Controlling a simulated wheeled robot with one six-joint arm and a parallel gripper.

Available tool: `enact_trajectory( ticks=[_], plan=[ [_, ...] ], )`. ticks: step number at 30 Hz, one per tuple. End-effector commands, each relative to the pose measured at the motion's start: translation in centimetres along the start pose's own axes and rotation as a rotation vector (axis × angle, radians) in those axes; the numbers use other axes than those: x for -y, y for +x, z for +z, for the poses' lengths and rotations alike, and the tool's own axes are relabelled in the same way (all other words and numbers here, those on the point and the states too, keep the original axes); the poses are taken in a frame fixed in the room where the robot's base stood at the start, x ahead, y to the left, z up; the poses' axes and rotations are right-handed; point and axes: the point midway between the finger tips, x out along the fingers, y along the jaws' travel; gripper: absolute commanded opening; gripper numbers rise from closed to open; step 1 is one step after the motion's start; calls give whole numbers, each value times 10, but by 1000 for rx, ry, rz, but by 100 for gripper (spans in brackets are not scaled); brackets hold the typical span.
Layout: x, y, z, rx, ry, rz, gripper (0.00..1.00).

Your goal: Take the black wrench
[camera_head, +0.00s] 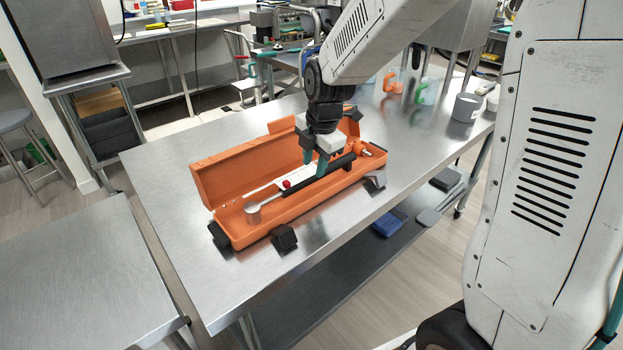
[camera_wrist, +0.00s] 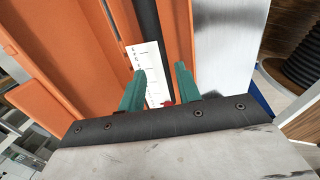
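The open orange toolbox (camera_head: 319,205) stands on the steel table, its lid tipped back. A long black bar-like tool, which looks like the black wrench (camera_head: 342,163), lies lengthwise in it; its ends are not clear enough to confirm its shape. It also shows in the wrist view (camera_wrist: 147,18) as a dark strip running away beyond my fingertips. My gripper (camera_head: 314,164) points down over the middle of the box. In the wrist view its teal fingers (camera_wrist: 160,76) are apart, with a white marked strip (camera_wrist: 152,62) seen between them. I see nothing clamped.
A red ball (camera_head: 287,184) and a metal cup-like tool (camera_head: 253,211) are in the box's left part. Black and grey latches stick out at its front. Orange and green-handled cups (camera_head: 426,91) and a grey canister (camera_head: 467,107) stand at the right. The table's left is clear.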

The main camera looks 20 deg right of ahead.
Motion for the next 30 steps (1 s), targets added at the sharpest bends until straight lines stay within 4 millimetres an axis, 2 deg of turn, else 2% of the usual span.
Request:
enact_trajectory(
  ticks=[12, 22, 24, 26, 30],
  plan=[
    [-2, 56, 2, -1, 2, -3, 34],
    [-2, 62, 3, 0, 3, -1, 34],
    [-2, 62, 3, 0, 3, -1, 14],
    [-2, 62, 3, 0, 3, -1, 0],
    [-2, 62, 3, 0, 3, 0, 0]
  ],
)
